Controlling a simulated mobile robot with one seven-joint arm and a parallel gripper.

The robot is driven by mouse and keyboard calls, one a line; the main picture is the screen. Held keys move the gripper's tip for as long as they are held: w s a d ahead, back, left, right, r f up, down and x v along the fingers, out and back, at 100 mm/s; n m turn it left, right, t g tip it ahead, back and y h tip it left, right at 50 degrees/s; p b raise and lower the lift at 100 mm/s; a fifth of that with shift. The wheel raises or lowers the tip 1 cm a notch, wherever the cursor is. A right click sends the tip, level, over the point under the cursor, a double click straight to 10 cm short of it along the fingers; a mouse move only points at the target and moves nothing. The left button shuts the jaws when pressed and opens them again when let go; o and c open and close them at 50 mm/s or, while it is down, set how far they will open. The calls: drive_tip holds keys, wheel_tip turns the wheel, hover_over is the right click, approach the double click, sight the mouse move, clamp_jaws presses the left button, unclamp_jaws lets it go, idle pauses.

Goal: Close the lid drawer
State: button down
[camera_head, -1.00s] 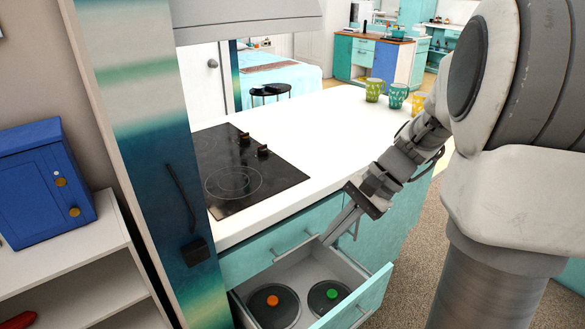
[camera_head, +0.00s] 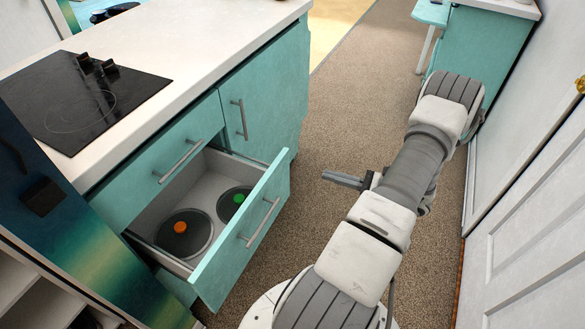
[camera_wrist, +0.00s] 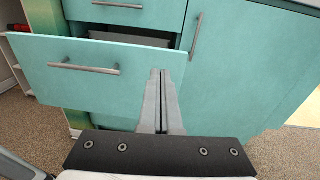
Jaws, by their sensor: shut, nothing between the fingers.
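The lid drawer (camera_head: 240,235) is pulled out from the turquoise counter in the head view. Inside lie two dark round lids, one with an orange knob (camera_head: 180,227) and one with a green knob (camera_head: 239,198). Its front with a bar handle also shows in the wrist view (camera_wrist: 110,85). My gripper (camera_head: 325,177) is shut and empty, out in front of the drawer and apart from it, over the carpet. In the wrist view its fingers (camera_wrist: 160,75) point toward the cabinet, overlapping the right end of the drawer front. The lids are hidden in that view.
A closed drawer (camera_head: 160,160) is above the open one, and a cupboard door (camera_head: 240,115) is to its right. The black hob (camera_head: 75,95) is on the white worktop. A white door (camera_head: 540,200) stands at the right. Carpet (camera_head: 335,115) is clear between.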

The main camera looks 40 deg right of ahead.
sight(282, 161)
drive_tip(key=shift+m+t+h, duration=0.3)
drive_tip(key=shift+m+h, duration=0.1)
drive_tip(key=shift+m, duration=0.1)
drive_tip(key=x, duration=0.3)
drive_tip(key=f+b+x, duration=0.1)
drive_tip(key=x, duration=0.3)
drive_tip(key=b+x, duration=0.1)
drive_tip(key=x, duration=0.3)
drive_tip(key=shift+w+d+f, duration=0.15)
drive_tip(key=shift+w+f, duration=0.15)
drive_tip(key=shift+f, duration=0.1)
drive_tip(key=shift+w+a, duration=0.2)
drive_tip(key=shift+w, duration=0.4)
drive_tip(key=b+x, duration=0.2)
drive_tip(key=x, duration=2.1)
drive_tip(key=shift+w, duration=0.3)
drive_tip(key=shift+w+a+r, duration=0.15)
drive_tip(key=shift+r, duration=0.15)
